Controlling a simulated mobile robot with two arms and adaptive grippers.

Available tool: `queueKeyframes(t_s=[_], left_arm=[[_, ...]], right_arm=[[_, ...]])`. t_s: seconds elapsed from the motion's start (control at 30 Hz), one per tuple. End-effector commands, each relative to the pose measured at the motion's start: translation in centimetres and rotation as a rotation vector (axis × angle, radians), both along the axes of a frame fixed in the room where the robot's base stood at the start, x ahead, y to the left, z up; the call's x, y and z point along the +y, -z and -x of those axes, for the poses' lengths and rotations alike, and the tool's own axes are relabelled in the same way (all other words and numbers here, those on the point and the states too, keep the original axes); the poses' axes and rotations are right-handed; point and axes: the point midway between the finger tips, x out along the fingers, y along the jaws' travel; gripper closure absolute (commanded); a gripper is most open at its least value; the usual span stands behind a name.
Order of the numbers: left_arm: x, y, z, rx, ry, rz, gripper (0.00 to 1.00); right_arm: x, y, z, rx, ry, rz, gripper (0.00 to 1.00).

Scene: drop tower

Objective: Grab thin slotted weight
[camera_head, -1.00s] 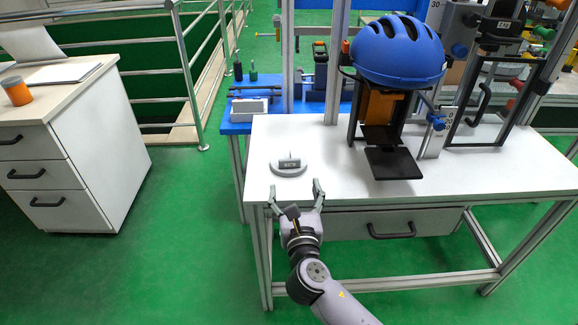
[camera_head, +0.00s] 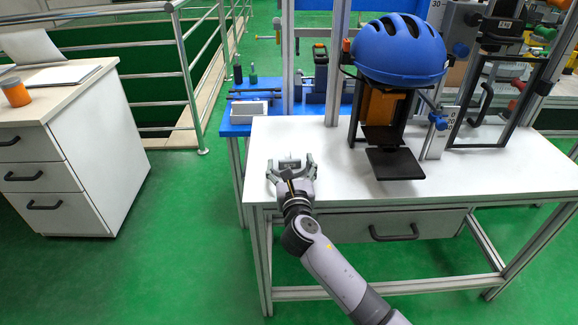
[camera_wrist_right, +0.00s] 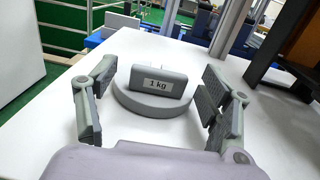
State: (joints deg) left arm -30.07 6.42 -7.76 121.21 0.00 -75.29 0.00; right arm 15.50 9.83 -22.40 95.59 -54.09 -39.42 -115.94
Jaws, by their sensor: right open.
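The slotted weight (camera_wrist_right: 152,100) is a flat grey disc with an upright grey block (camera_wrist_right: 158,84) on it, labelled "1 kg". It lies on the white table near its left front corner. In the head view the weight (camera_head: 289,163) is partly hidden by my right gripper (camera_head: 290,168). In the right wrist view my right gripper (camera_wrist_right: 155,97) is open, with one finger on each side of the weight. A gap shows between each finger and the block. My left gripper is not in view.
The white table (camera_head: 465,180) holds a drop rig with a blue helmet (camera_head: 398,48) and a dark plate (camera_head: 395,163) to the right of the weight. A blue bench (camera_head: 238,128) stands behind. A white drawer cabinet (camera_head: 85,165) stands at the left.

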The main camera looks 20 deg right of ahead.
Motion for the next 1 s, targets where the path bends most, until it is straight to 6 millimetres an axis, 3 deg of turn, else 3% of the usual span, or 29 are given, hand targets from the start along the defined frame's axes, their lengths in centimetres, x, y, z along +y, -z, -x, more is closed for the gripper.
queueKeyframes(t_s=[0.13,1.0], left_arm=[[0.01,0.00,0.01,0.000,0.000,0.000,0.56],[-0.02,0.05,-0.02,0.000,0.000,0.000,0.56]], right_arm=[[0.00,-0.04,0.02,0.000,0.000,0.000,0.27],[0.02,-0.04,0.06,0.000,0.000,0.000,0.85]])
